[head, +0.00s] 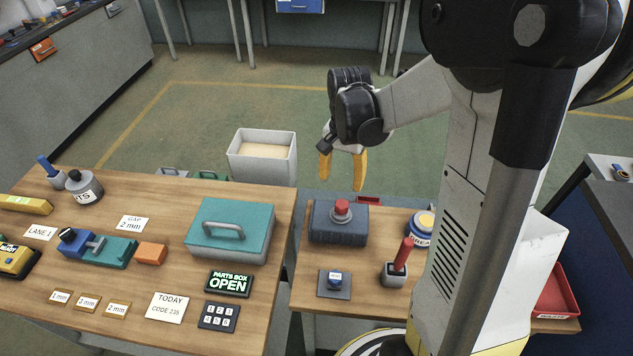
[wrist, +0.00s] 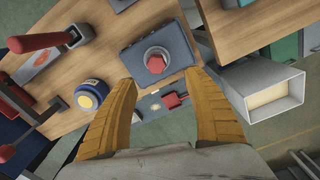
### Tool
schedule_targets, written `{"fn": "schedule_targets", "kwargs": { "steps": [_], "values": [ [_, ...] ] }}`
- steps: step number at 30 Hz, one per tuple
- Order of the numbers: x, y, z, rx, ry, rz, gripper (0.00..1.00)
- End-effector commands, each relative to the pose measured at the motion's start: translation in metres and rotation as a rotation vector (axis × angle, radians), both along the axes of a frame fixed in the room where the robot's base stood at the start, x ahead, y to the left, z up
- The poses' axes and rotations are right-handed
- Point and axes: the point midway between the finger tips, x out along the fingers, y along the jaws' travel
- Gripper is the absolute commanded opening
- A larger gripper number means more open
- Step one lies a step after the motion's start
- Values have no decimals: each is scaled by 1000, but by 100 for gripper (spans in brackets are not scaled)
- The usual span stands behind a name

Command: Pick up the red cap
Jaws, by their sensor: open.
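The red cap (head: 341,207) sits on a grey round base on top of a dark blue-grey box (head: 338,228), on the right wooden table. In the wrist view the red cap (wrist: 156,65) shows just past the fingertips, on the box (wrist: 134,57). My gripper (head: 343,186) is open, its yellow fingers pointing down. It hangs in the air above the far side of the box. In the wrist view the gripper (wrist: 160,80) is empty, with its fingertips spread to either side of the box's near edge and the cap unhidden between and beyond them.
A small red item (head: 369,200) lies behind the box. A blue-and-white round container (head: 422,223) and a red-handled tool in a grey holder (head: 395,273) stand to the right. A teal parts box (head: 232,229) is left, across a table gap. A white bin (head: 262,171) stands behind.

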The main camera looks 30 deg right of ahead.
Motion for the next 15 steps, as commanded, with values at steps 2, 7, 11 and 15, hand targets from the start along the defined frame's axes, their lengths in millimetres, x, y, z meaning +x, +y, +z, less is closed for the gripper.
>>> {"fn": "schedule_targets", "kwargs": {
  "steps": [2,7,11,15],
  "values": [
    [0,-1,-15,1,2,-3,60],
    [0,-1,-43,0,1,-1,60],
    [0,-1,-53,0,0,0,60],
    [-1,-2,-62,0,0,0,60]
  ]
}}
